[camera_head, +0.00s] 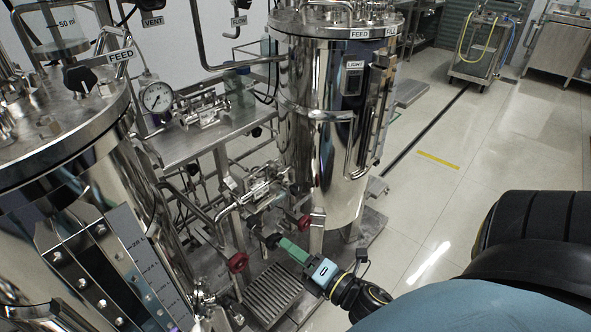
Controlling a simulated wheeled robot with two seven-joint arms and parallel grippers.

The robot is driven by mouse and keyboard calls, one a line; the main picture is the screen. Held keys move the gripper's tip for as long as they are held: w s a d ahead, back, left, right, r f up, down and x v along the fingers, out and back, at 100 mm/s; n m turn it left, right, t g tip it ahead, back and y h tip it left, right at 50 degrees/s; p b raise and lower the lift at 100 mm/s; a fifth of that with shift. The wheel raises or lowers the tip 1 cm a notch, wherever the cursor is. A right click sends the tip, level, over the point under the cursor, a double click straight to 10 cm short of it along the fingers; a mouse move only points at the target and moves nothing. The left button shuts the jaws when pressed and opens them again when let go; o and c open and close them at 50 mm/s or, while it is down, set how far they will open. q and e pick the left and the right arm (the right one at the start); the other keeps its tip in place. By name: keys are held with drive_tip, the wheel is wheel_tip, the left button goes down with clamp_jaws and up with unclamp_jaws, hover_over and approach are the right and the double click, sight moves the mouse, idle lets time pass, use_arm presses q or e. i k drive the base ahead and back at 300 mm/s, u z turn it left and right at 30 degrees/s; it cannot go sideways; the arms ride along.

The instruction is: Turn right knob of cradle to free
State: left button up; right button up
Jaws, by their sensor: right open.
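Two red knobs sit low on the pipework between the two steel tanks: a left red knob (237,262) and a right red knob (304,222). I take this knobbed fitting to be the cradle, but no label on it is readable. My right gripper (279,243) reaches in from the lower right, with a light-blue body and green fingers. Its fingertips are between the two red knobs, just left of and below the right one. It is open; the finger gap is too small to make out, and contact cannot be told. My left gripper is not in view.
A large steel tank (296,90) stands behind the knobs, and another tank (130,180) fills the left. A pressure gauge (157,97) and valves sit on a steel bench between them. A drain grate (272,293) lies below the gripper. The tiled floor (440,130) at right is open.

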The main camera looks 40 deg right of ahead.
sight(296, 190)
drive_tip(key=z, duration=1.45)
